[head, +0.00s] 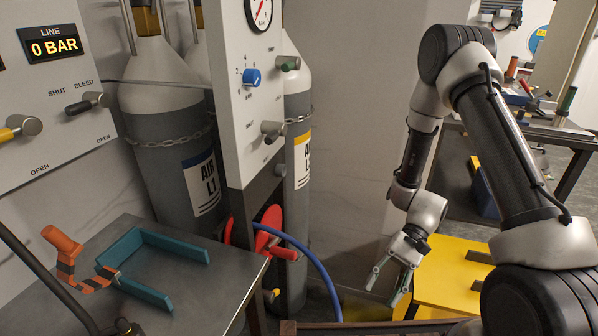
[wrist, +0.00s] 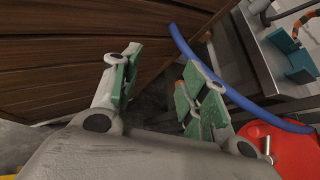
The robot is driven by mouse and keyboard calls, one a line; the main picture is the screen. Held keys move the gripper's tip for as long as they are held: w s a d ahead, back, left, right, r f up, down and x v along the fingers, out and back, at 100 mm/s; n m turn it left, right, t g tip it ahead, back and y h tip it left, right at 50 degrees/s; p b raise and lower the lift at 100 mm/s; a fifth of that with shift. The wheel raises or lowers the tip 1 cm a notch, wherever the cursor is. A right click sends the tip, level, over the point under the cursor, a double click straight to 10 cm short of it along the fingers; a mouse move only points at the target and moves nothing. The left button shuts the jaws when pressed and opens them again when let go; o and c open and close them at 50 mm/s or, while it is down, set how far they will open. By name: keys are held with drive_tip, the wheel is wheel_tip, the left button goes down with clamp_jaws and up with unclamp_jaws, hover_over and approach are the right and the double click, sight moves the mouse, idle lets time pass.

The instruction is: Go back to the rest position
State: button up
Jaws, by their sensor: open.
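My gripper (head: 388,282) hangs at the end of my arm in the right half of the head view, pointing down and to the left. Its fingers are apart and nothing is between them. It is in front of the yellow platform (head: 450,268) and right of the blue hose (head: 318,262). In the wrist view my gripper (wrist: 160,92) shows both green-padded fingers spread, with brown wooden boards (wrist: 60,60) beyond them.
A metal bench (head: 190,270) at the left holds an orange-handled tool (head: 68,262) and a teal bracket (head: 140,275). Gas cylinders (head: 160,100) stand behind the gauge panel (head: 245,120). A red handwheel (head: 268,235) sits below it. Another workbench (head: 560,128) is at the back right.

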drive_tip(key=d+r+n+t+h, duration=0.2)
drive_tip(key=d+r+t+h, duration=0.15)
drive_tip(key=d+r, duration=0.5)
drive_tip(key=d+r+n+t+h, duration=0.25)
drive_tip(key=d+r+h, duration=0.2)
drive_tip(key=r, duration=0.75)
drive_tip(key=s+d+r+t, duration=0.2)
drive_tip(key=r+t, duration=0.1)
drive_tip(key=r, duration=0.3)
drive_tip(key=s+d+r+t, duration=0.1)
drive_tip(key=d+r+t, duration=0.1)
drive_tip(key=r+t, duration=0.2)
drive_tip(key=v, duration=0.3)
drive_tip(key=shift+w+r, duration=0.15)
drive_tip(key=shift+r, duration=0.2)
